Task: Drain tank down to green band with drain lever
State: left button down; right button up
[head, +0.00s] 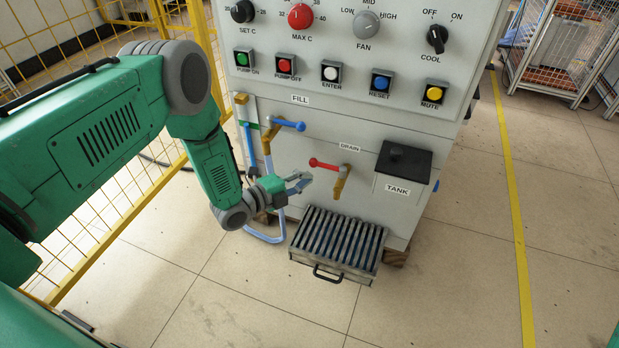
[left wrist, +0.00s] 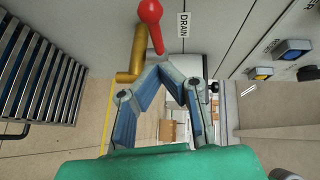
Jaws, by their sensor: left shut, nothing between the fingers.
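The red drain lever (head: 325,164) sits on a brass valve (head: 341,182) under the DRAIN label, its handle pointing left. In the left wrist view the red handle (left wrist: 150,12) and brass pipe (left wrist: 138,52) show just ahead of the fingers. My left gripper (head: 305,182) is shut and empty, just below and left of the lever, with a small apparent gap. The sight tube (head: 250,145) at the panel's left shows blue liquid and a green band (head: 249,124). The blue seems to end near the band; the exact level is too small to tell. My right gripper is out of view.
The blue fill lever (head: 289,125) is above my left gripper. A slatted drain tray (head: 333,272) stands on the floor below the valve. The black TANK box (head: 404,160) juts out to the right. A yellow fence (head: 115,205) stands at left.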

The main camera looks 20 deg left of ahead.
pick_arm(q)
jog(key=s+a+p, duration=0.2)
jog(key=s+a, duration=0.3)
jog(key=a, duration=0.1)
jog(key=s+r+n+g+y+p, duration=0.2)
jog(key=s+n+g+y+p, duration=0.1)
jog(key=s+n, duration=0.4)
jog(key=s+d+r+n+g+y+p, duration=0.1)
jog(key=s+n+g, duration=0.5)
jog(key=s, duration=0.8)
jog(key=s+r+n+g+y+p, duration=0.3)
jog(key=s+n+g+y+p, duration=0.1)
jog(key=s+n, duration=0.5)
jog(key=shift+s+d+r+y+p, duration=0.3)
jog(key=shift+s+p, duration=0.35)
jog(key=shift+s, duration=0.45)
jog(key=shift+w, duration=0.1)
